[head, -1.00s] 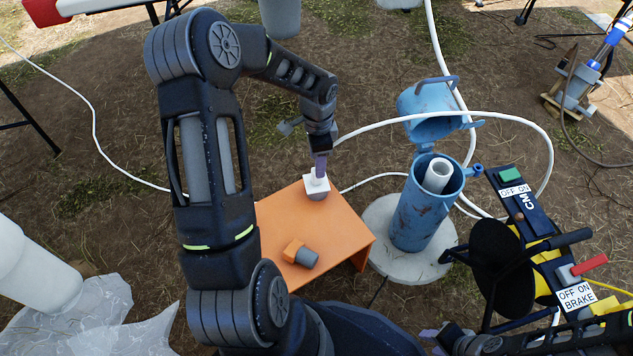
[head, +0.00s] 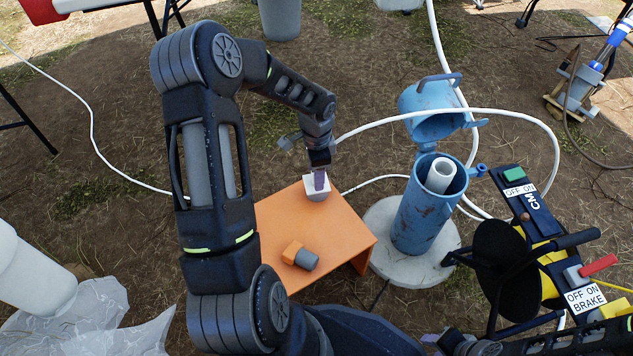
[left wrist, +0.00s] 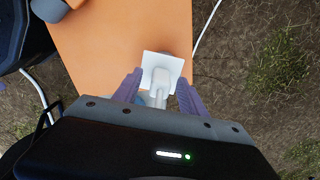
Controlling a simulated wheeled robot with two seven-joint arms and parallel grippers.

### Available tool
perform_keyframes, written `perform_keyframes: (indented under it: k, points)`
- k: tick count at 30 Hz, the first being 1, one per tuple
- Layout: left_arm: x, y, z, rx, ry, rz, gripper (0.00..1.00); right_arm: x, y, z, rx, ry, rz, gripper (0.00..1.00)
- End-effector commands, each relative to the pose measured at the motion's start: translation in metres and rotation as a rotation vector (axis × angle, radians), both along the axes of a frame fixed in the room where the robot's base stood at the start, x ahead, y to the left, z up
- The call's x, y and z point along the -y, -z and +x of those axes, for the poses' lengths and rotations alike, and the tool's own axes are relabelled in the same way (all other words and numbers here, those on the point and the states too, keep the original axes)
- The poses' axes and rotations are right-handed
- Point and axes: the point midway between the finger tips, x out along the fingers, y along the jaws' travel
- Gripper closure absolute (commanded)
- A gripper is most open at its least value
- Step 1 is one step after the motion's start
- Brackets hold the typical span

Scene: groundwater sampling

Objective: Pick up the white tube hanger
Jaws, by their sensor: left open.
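The white tube hanger (head: 312,194) is a small white piece with a square plate, at the back edge of the orange table (head: 275,222). In the left wrist view the hanger (left wrist: 155,64) shows its white plate and a narrower stem. My left gripper (head: 319,181) is open, pointing down at the hanger. In the left wrist view its two purple fingers (left wrist: 160,84) stand on either side of the stem; contact cannot be told. My right gripper (head: 432,340) is partly seen at the bottom edge, and its jaws cannot be made out.
An orange and grey piece (head: 300,256) lies on the table. Right of the table stands a blue well casing (head: 420,222) with an open lid and a white inner pipe (head: 439,176), on a round concrete pad (head: 382,234). A reel (head: 505,262) with switches is further right. White hose crosses behind.

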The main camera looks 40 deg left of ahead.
Motion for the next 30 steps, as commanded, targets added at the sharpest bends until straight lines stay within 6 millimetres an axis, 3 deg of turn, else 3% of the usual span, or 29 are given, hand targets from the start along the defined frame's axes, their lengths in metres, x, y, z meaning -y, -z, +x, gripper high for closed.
perform_keyframes:
  k: [11,30]
  points:
    - [0.0001,-0.0003,-0.0001,0.000,0.000,0.000,0.51,0.0000,-0.0001,-0.0001,-0.001,0.000,0.000,0.64]
    - [0.0001,-0.0003,-0.0001,0.000,0.000,0.000,1.00,0.0000,-0.0001,-0.0002,-0.001,0.000,0.000,0.64]
